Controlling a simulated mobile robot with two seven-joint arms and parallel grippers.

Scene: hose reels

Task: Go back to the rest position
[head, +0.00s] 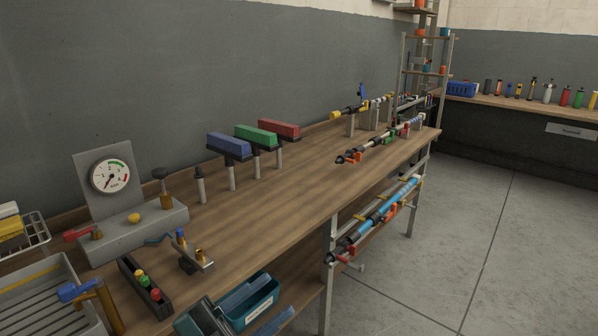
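Neither of my grippers can be made out in the head view, and no arm of mine is clearly seen. No hose reel can be clearly made out either. The long wooden workbench (270,205) runs from the lower left to the back right along a grey wall. On it stand a blue block (229,143), a green block (256,135) and a red block (280,128), each on a post. A round pressure gauge (110,176) is mounted on a grey box near the left.
A teal bin (262,300) sits low at the front. A tray (40,300) and a blue-headed mallet (80,291) are at lower left. Blue tubes (375,215) lie on a rack under the bench. Bottles (565,96) line a back shelf. The grey floor (470,240) at right is clear.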

